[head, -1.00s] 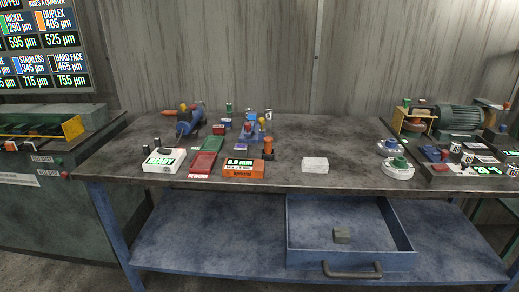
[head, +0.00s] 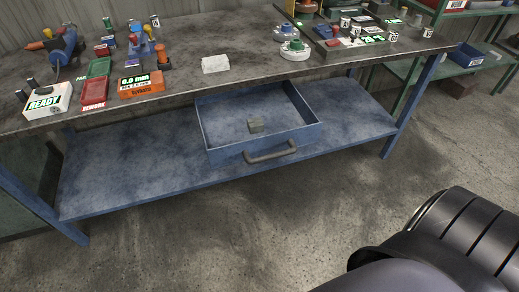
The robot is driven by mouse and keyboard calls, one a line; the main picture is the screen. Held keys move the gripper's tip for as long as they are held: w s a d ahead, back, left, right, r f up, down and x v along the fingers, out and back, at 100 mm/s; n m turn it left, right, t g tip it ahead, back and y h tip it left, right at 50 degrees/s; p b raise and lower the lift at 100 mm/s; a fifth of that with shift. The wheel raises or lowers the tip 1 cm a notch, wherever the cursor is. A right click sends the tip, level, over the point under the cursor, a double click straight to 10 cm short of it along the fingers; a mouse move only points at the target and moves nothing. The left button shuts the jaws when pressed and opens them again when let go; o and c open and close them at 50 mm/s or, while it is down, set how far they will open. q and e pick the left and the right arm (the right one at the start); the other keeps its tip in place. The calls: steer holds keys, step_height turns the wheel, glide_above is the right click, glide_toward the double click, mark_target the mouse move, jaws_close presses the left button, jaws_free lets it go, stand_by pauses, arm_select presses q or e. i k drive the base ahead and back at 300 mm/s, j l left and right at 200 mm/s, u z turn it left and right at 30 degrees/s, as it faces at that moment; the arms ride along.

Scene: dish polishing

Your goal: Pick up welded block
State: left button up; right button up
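A black and grey part of my own body fills the lower right of the head view. Neither of my grippers shows in the head view, so nothing is seen touching the block.
The workbench top (head: 205,90) carries a white READY box (head: 47,101), red and green trays, an orange gauge box (head: 141,85) and a pale block (head: 215,64). A blue lower shelf (head: 130,170) runs beneath. The floor in front is clear.

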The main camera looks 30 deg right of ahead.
mark_target(255, 125)
steer(key=i+l+z, duration=0.25)
steer(key=l, duration=0.35)
steer(key=i+l+z, duration=0.2)
steer(key=i+l, duration=0.25)
